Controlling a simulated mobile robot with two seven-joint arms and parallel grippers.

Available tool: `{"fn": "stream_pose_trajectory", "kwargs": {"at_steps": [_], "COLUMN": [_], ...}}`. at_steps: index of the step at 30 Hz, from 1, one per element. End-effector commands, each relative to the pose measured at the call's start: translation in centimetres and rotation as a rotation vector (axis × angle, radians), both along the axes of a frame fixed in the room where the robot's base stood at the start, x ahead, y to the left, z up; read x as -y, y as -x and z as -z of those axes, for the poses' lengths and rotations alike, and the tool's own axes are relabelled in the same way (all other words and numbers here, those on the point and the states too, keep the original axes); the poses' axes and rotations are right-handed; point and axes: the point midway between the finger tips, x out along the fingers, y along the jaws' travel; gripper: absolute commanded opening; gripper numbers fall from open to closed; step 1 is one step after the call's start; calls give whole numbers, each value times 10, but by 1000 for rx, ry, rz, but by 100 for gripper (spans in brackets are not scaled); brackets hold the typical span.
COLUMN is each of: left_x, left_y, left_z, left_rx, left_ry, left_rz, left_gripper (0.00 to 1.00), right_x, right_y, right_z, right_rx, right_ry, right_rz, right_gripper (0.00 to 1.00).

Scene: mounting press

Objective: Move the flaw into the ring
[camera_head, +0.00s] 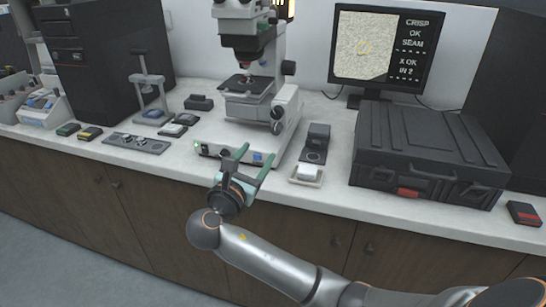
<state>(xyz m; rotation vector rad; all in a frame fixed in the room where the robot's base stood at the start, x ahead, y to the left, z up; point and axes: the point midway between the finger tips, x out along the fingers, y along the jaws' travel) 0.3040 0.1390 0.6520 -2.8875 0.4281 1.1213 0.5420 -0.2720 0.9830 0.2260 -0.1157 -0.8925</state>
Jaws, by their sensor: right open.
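A white microscope (250,95) stands on the bench, with a dark stage (246,86) and a focus knob (278,120) low on its right side. The monitor (381,50) shows a grainy tan picture with a small yellowish ring mark (364,47); I cannot make out the flaw clearly. White text beside it reads "CRISP OK SEAM" and, less clearly, "X OK". My right gripper (257,160) is open and empty, its green fingers over the front of the microscope base, beside a small blue panel. My left gripper is out of view.
A large black case (425,150) stands to the right, with a small white tray (306,175) and a dark block (318,138) between it and the microscope. A small hand press (150,90) and several small blocks stand to the left.

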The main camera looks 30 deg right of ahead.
Motion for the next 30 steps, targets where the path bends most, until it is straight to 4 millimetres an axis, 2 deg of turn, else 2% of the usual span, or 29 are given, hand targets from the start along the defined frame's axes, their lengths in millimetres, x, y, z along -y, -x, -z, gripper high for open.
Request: {"fn": "stream_pose_trajectory", "kwargs": {"at_steps": [1,3,11,24,30], "left_x": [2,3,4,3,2], "left_y": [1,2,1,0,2], "left_z": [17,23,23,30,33], "left_rx": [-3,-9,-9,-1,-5], "left_ry": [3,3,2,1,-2], "left_rz": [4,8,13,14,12], "left_gripper": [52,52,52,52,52], "right_x": [-1,-1,6,72,90], "right_y": [1,3,-3,-56,-71], "right_z": [10,11,7,8,8], "right_rx": [-8,-25,-44,-43,-43], "right_ry": [7,17,30,29,28], "right_rz": [-6,-10,-13,-11,-12], "right_gripper": [65,65,65,65,65]}}
